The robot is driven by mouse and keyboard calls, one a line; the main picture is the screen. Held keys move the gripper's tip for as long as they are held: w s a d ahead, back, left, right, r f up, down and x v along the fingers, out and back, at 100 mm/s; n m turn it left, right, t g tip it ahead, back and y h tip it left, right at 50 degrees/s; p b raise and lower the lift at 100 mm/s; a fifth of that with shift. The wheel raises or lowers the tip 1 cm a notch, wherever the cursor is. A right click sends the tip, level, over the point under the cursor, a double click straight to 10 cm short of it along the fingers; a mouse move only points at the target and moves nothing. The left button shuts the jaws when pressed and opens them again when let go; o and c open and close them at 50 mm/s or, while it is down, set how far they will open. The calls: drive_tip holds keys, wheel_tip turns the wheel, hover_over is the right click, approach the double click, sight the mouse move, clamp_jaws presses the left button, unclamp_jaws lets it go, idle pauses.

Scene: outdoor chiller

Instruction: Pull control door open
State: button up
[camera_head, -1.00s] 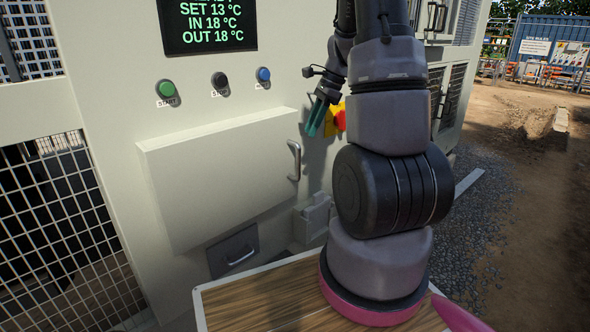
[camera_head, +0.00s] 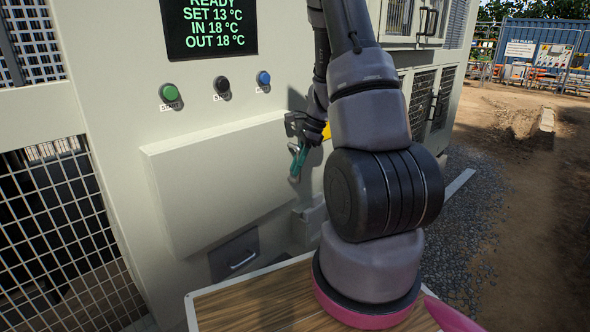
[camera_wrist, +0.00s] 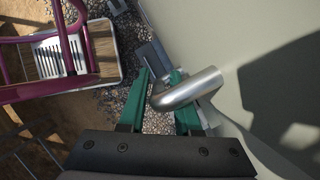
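The control door (camera_head: 215,185) is a pale raised panel on the chiller's front and looks shut. Its silver handle (camera_wrist: 190,88) sticks out from the door face in the wrist view and bends away from the camera. My gripper (camera_head: 297,167) is at the door's right edge, pointing down over the handle, which it mostly hides in the head view. In the wrist view, the teal fingers are apart, and the handle's bent end lies at the gap between them, crossing in front of the right finger. No firm grip shows.
Above the door are a green button (camera_head: 170,93), a black button (camera_head: 221,84), a blue button (camera_head: 264,78) and a display (camera_head: 208,28). A yellow emergency-stop housing (camera_head: 327,131) is partly hidden behind my arm. A drawer-like panel (camera_head: 236,256) sits below the door.

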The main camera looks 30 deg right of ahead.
drive_tip(key=shift+a+f, duration=0.25)
drive_tip(key=shift+f, duration=0.4)
clamp_jaws()
drive_tip(key=shift+w, duration=0.1)
idle(0.9)
